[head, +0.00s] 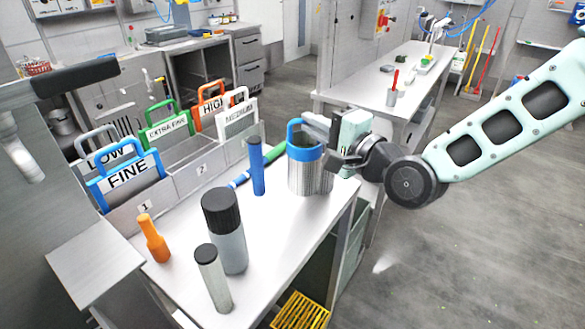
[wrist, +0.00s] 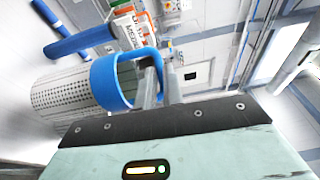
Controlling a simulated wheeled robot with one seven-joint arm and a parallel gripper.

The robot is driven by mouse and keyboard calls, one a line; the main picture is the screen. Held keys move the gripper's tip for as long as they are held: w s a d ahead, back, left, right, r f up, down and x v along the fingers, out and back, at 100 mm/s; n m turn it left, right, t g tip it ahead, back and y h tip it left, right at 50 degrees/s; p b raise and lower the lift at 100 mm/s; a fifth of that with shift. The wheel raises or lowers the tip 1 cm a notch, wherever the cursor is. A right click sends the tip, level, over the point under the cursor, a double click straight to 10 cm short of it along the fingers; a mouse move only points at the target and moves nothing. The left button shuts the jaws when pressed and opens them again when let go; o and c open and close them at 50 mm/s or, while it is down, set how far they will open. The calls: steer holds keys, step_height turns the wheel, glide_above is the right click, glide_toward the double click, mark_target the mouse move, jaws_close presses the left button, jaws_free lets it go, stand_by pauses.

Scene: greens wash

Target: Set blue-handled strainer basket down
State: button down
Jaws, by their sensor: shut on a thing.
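The strainer basket (head: 303,177) is a perforated metal cylinder with a blue rim and a blue loop handle. It is upright at the right end of the metal table (head: 190,255) in the head view. My gripper (head: 318,128) reaches it from the right and is shut on the blue handle. In the wrist view the basket (wrist: 65,92) lies left of my gripper (wrist: 160,85), whose fingers meet at the blue loop. I cannot tell whether the basket's base touches the tabletop.
A green-and-blue rod (head: 270,158) lies behind the basket. Labelled signs, including a blue FINE sign (head: 127,176), line the back.

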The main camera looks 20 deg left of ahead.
mark_target(316, 156)
steer(key=shift+f, duration=3.15)
steer(key=c, duration=1.5)
jaws_free()
